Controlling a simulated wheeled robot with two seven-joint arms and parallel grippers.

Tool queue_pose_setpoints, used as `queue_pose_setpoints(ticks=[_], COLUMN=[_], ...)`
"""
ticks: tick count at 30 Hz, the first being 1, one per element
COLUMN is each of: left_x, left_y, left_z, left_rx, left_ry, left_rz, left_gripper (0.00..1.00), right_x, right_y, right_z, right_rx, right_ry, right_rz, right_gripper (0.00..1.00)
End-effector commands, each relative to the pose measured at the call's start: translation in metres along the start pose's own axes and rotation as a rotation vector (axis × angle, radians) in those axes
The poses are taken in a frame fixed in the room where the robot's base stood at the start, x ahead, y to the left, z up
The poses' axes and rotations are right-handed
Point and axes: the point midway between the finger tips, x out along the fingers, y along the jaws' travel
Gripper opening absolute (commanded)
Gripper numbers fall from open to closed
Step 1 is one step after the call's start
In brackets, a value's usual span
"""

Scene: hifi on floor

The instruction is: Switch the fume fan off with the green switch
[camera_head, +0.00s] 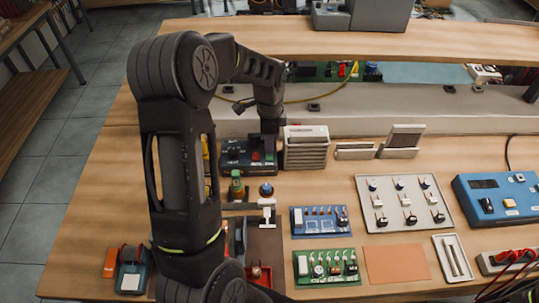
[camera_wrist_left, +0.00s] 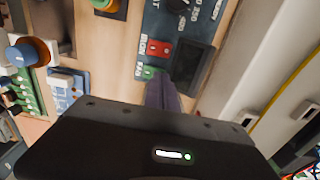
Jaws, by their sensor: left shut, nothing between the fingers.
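A dark blue control unit (camera_head: 236,152) stands at the back of the bench. In the left wrist view its panel (camera_wrist_left: 158,28) carries a red switch (camera_wrist_left: 158,48) and, beside the lettering that seems to read FAN, a small green switch (camera_wrist_left: 149,72). My left gripper (camera_head: 269,128) reaches down over the right part of this unit. In the left wrist view its dark fingers (camera_wrist_left: 163,93) are shut and empty, with the tips close beside the green switch. I cannot tell whether they touch it, or which way the switch is set. My right gripper is not in view.
A grey louvred box (camera_head: 305,150) stands just right of the control unit. A green-capped bottle (camera_head: 237,185) and a blue round knob (camera_head: 266,189) are in front. Circuit boards (camera_head: 320,220) and a switch plate (camera_head: 404,190) lie to the right. A raised shelf (camera_head: 400,42) runs behind.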

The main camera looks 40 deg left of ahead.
Motion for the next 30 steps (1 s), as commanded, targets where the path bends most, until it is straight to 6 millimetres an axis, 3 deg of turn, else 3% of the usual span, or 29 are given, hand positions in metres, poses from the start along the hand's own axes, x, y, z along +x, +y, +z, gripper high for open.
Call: queue_pose_setpoints(ticks=[19, 30], left_x=[0.011, -0.009], left_y=[0.0, 0.0], left_z=[0.0, 0.0], left_rx=[0.0, 0.0], left_ry=[0.0, 0.0], left_rz=[0.0, 0.0], left_gripper=[0.0, 0.0], right_x=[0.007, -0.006], right_y=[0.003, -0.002], right_z=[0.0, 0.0], right_rx=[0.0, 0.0], right_ry=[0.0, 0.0], right_rz=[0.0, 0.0], right_gripper=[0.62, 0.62])
